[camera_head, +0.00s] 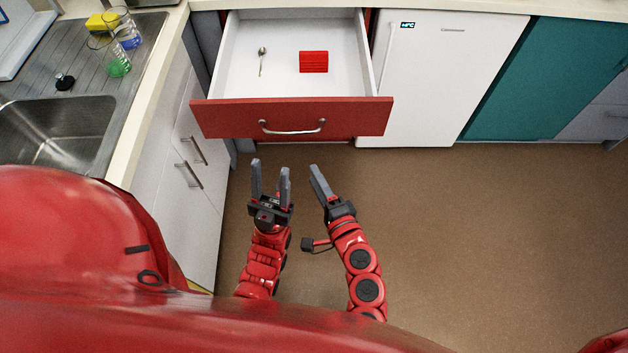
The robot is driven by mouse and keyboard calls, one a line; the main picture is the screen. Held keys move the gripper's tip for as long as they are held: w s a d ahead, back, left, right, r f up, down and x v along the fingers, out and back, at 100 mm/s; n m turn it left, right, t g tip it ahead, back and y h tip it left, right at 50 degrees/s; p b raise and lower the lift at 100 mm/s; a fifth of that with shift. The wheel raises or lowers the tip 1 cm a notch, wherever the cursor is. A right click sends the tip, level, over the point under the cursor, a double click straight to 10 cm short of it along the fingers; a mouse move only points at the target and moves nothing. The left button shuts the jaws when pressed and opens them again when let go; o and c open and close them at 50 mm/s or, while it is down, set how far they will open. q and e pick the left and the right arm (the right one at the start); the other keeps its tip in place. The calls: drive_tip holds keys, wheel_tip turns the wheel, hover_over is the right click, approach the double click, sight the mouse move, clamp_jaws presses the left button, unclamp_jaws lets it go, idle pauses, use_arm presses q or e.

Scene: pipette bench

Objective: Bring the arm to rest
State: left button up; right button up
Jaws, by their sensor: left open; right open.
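My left gripper (270,172) is open and empty, pointing away from me over the brown floor, just short of the open drawer. My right gripper (318,172) is close beside it on the right, also open and empty, with its fingers seen nearly edge-on and tilted to the left. Neither gripper touches the drawer in this view. The drawer (228,118) has a red front and a white inside and is pulled out. Its metal handle (292,127) is free.
A spoon (262,60) and a red block (314,62) lie in the drawer. A sink (55,128) and glassware (119,62) are on the left counter. A white appliance door (425,85) and a teal cabinet (545,75) stand right. The floor (490,240) at right is clear.

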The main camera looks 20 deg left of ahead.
drive_tip(key=shift+s+d, duration=0.15)
drive_tip(key=shift+d, duration=0.05)
idle(0.3)
